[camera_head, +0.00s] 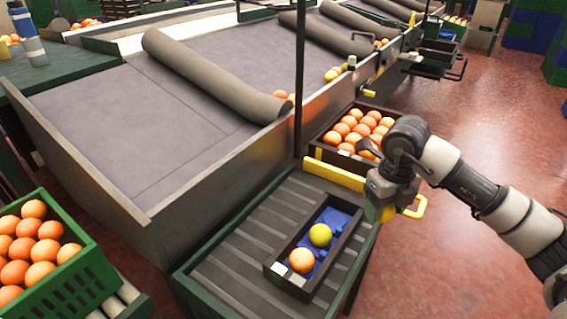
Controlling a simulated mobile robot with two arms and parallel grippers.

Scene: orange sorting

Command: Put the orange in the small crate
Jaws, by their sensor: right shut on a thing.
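The small crate (272,266) is dark and sits on the grey ribbed rollers at the lower centre. It has a blue liner (335,218). An orange (302,260) and a yellow-green fruit (320,235) lie in its nearer part, and its far end shows bare liner. My right gripper (386,212) comes in from the right and points down, to the right of and above the crate. It is shut on a yellowish fruit (388,215), mostly hidden by the fingers. My left gripper is not in view.
A larger dark crate of oranges (318,150) stands behind the small crate. A green crate of oranges (75,283) is at lower left. A thin dark post (299,80) rises behind the small crate. A sloped grey conveyor (150,125) fills the left. Red floor lies to the right.

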